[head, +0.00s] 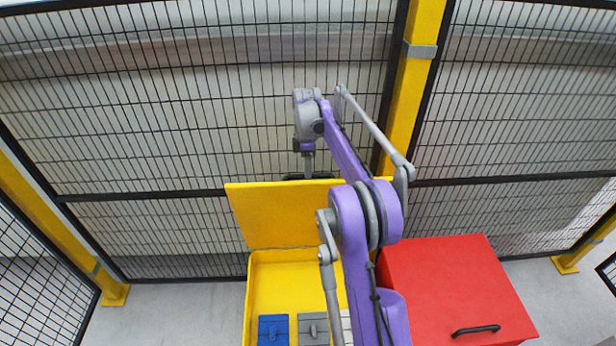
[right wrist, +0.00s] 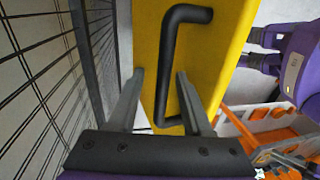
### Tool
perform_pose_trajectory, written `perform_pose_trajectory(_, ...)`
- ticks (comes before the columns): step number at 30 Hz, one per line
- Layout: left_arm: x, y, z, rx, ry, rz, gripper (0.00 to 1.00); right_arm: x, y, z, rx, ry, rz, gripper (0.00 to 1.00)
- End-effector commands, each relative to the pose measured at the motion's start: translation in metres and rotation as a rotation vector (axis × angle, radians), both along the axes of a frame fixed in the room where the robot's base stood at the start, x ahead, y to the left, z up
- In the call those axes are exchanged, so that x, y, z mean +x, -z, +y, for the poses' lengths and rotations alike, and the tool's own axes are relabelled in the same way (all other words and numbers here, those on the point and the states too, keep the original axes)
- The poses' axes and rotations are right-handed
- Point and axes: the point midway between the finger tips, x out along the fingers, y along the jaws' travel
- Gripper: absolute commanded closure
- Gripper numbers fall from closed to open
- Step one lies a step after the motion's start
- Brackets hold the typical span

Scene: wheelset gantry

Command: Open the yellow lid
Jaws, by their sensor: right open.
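The yellow lid (head: 285,218) stands raised, nearly upright, at the back of the open yellow box (head: 298,275). Its black handle (head: 308,177) shows at the lid's top edge in the head view. In the right wrist view the black bar handle (right wrist: 170,60) is on the yellow lid (right wrist: 215,45). My right gripper (right wrist: 160,73) is open, with one finger on each side of the handle; I cannot tell whether they touch it. In the head view my right arm crosses in front of the lid and hides part of it. My left gripper is not in view.
Blue (head: 273,330) and grey (head: 313,328) blocks lie in the yellow box, with a whitish one partly hidden. A closed red box (head: 455,285) with a black handle stands to the right. A black mesh fence (head: 140,110) with yellow posts rises close behind.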

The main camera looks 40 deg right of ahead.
Motion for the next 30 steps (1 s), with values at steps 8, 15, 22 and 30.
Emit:
perform_pose_trajectory(8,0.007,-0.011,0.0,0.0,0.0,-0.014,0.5,0.01,-0.053,-0.006,0.001,0.0,-0.003,0.5)
perform_pose_trajectory(15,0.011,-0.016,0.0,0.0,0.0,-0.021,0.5,0.017,-0.089,-0.011,0.001,0.0,-0.001,0.5)
perform_pose_trajectory(22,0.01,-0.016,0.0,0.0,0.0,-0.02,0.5,0.018,-0.1,-0.012,0.001,0.0,0.001,0.5)
perform_pose_trajectory(30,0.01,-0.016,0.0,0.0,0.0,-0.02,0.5,0.018,-0.1,-0.012,0.001,0.0,0.001,0.5)
